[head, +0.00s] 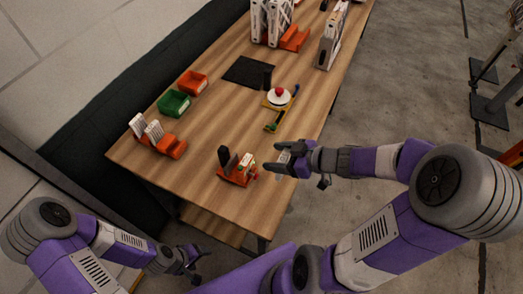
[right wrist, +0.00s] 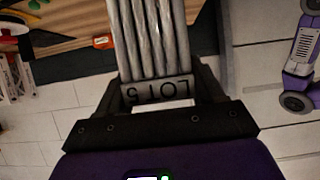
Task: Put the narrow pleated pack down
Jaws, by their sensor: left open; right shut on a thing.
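The narrow pleated pack (right wrist: 158,40) is pale with long pleats and a grey end band with dark lettering, in the right wrist view. My right gripper (right wrist: 163,92) is shut on that banded end. In the head view the right gripper (head: 281,160) is over or just beside the table's right edge, and the pack shows only as a small pale patch between its fingers. My left gripper (head: 190,266) is open and empty, low in front of the table's near end. The table (head: 215,140) is wood-topped.
An orange holder (head: 237,178) with dark and pale upright pieces stands left of the right gripper. An orange rack (head: 172,148) with white pleated packs, a green bin (head: 173,104), a red bin (head: 190,83), a black mat (head: 247,72) and a red-topped white disc (head: 278,99) lie beyond.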

